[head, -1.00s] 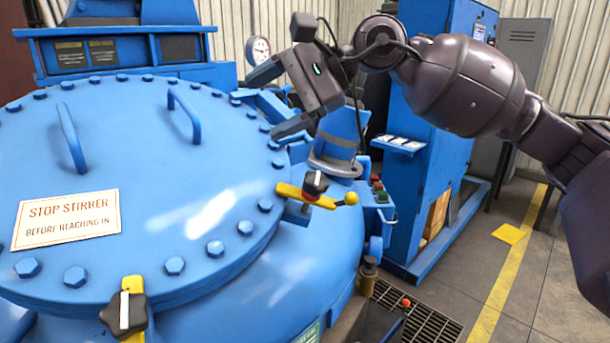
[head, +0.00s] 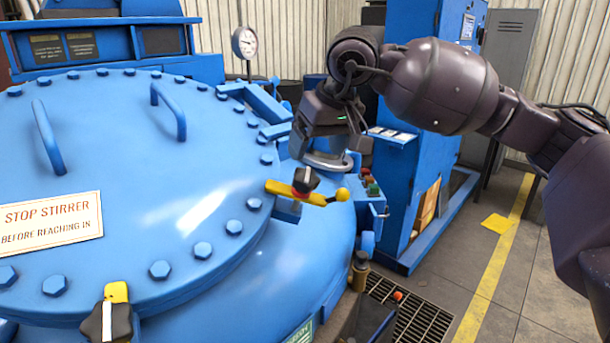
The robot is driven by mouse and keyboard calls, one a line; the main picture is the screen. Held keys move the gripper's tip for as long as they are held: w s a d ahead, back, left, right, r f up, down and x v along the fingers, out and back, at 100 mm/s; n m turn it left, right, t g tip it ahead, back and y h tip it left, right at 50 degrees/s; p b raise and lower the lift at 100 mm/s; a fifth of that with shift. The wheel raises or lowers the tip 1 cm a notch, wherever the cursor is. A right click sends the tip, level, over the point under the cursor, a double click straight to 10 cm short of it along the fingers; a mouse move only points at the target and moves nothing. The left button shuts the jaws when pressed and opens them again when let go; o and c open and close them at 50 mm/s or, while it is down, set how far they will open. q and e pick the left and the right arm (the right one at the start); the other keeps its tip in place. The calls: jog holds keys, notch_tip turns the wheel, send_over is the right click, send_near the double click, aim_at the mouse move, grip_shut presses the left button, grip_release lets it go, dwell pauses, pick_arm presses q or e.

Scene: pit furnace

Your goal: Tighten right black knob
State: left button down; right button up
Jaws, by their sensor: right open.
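The right black knob (head: 306,180) has a pale stripe and a red collar. It sits on a yellow bar (head: 282,188) with a ball end, at the right edge of the blue round lid (head: 215,150). A second black knob (head: 108,321), with a white stripe, sits on a yellow clamp at the lid's front edge, partly cut off by the frame bottom. My right gripper (head: 324,140) points down, open and empty, above and slightly right of the right knob in the picture. They look apart; the depth between them is hard to judge. My left gripper is not in view.
Hex bolts ring the lid, and two blue handles (head: 170,110) rise from it. A sign (head: 50,222) lies on it. A gauge (head: 244,42) stands behind. A blue cabinet (head: 425,150) stands right, past a small button box (head: 371,190). Clear floor lies farther right.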

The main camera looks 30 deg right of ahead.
aim_at(306, 173)
jog(key=p+x, duration=0.1)
jog(key=x, duration=0.7)
jog(key=c, duration=0.9)
